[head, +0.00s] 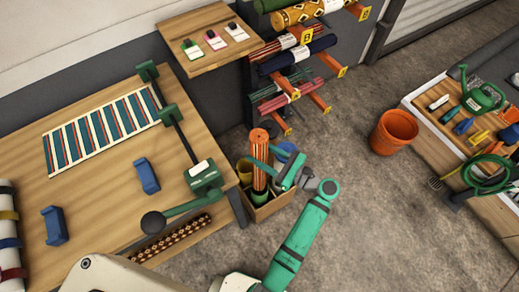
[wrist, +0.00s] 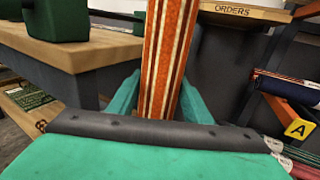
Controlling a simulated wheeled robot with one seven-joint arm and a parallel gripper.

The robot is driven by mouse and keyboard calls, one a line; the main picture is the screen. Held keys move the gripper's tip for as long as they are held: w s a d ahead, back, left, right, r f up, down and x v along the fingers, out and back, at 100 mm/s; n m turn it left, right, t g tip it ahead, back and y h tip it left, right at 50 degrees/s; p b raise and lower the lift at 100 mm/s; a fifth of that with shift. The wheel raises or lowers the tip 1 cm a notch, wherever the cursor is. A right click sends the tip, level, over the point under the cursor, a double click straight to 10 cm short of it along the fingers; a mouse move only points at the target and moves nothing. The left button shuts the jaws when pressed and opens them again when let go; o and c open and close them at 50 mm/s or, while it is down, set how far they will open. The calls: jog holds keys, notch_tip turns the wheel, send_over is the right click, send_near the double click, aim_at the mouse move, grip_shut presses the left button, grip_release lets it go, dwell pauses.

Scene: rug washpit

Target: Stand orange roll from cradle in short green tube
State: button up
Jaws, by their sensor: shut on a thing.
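The orange roll (head: 259,172), striped with cream lines, stands upright at the wooden box beside the workbench. Its lower end meets the mouth of the short green tube (head: 260,197); how deep it sits inside cannot be told. The two blue cradle blocks (head: 148,176) (head: 54,226) on the workbench are empty.
The wooden box (head: 272,207) also holds a yellow tube (head: 244,171) and a blue tube (head: 286,152). The workbench (head: 105,195) edge is close on the left. A rack of rolls (head: 292,50) stands behind. An orange bucket (head: 394,133) stands on open floor to the right.

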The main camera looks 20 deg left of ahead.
jog(key=shift+w+f, duration=0.1)
jog(key=shift+f, duration=8.5)
jog(key=o, duration=1.5)
jog(key=shift+w, duration=0.1)
jog(key=shift+o, duration=0.2)
jog(key=shift+s+d, duration=0.25)
jog(key=shift+d, duration=0.3)
jog(key=v, duration=1)
jog(key=shift+w+d, duration=0.1)
